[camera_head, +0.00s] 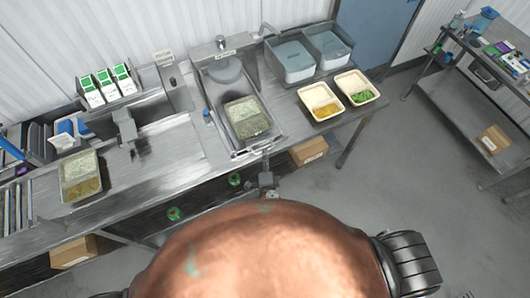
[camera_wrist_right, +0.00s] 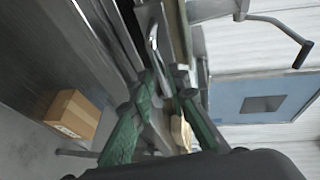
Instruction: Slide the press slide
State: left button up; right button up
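The press slide (camera_head: 262,138) is a long steel tray under the press in the middle of the bench. A clear container (camera_head: 248,118) with pale, greenish-grey contents sits in it. My right gripper (camera_head: 266,177) is at the slide's front end, just off the bench edge. In the right wrist view its green-padded fingers (camera_wrist_right: 168,82) come close together around a curved metal handle (camera_wrist_right: 153,42). They look shut on it, though the contact is partly hidden. My left gripper is not in view.
Two trays with yellow (camera_head: 321,103) and green (camera_head: 357,89) food stand right of the press. Grey bins (camera_head: 291,62) are behind them. A filled container (camera_head: 82,178) stands at the left. A cardboard box (camera_head: 310,151) is below the bench; a copper-coloured shape hides the bottom middle.

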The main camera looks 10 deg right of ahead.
jog(key=v, duration=1)
jog(key=s+d+f+n+g+y+b, duration=0.25)
jog(key=s+f+n+b, duration=0.2)
jog(key=f, duration=0.85)
jog(key=s+d+f+n+g+y+b, duration=0.1)
jog(key=s+d+f+n+b, duration=0.3)
jog(key=f, duration=0.9)
jog(key=s+d+f+n+g+y+b, duration=0.15)
jog(key=s+f+n, duration=0.3)
jog(key=f, duration=0.85)
jog(key=s+d+f+n+g+h+b, duration=0.1)
jog(key=s+d+f+n+g+b, duration=0.1)
jog(key=s+d+f, duration=0.3)
jog(key=s+d+f+n+g+b, duration=0.2)
jog(key=s+f, duration=0.7)
jog(key=s, duration=0.5)
jog(key=s+d+f+n+g+h+b, duration=0.1)
jog(key=s+d+f+n+g+b, duration=0.2)
jog(key=s+d+f, duration=0.5)
jog(key=s+d+g+b, duration=0.1)
jog(key=g, duration=0.1)
jog(key=shift+s+g+h, duration=0.3)
jog(key=shift+s+g, duration=0.05)
jog(key=shift+g, duration=0.05)
